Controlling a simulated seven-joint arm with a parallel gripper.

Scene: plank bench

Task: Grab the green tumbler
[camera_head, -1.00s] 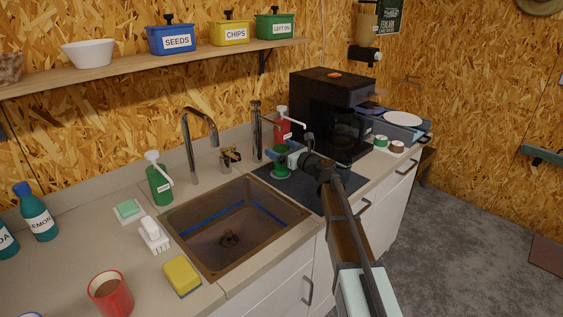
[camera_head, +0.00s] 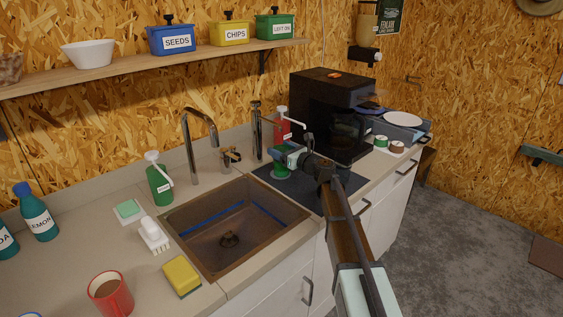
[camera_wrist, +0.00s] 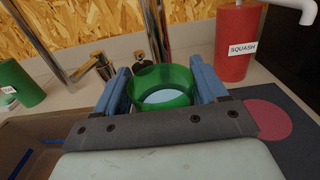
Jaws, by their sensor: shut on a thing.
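The green tumbler (camera_wrist: 163,87) is between the two blue fingers of my gripper (camera_wrist: 163,90) in the wrist view. Its round rim faces the camera and its pale inside shows; its lower part is hidden behind my gripper's dark bar. My gripper is shut on it, with one finger on each side. In the head view the green tumbler (camera_head: 281,168) shows at my gripper (camera_head: 287,157), over the dark mat (camera_head: 300,190) right of the sink. Whether its base touches the mat I cannot tell.
A red squash bottle (camera_wrist: 238,45) with a pump stands close behind. The black coffee machine (camera_head: 315,110) stands behind and to the right. The sink (camera_head: 232,225), its taps and a green pump bottle (camera_head: 159,184) are to the left.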

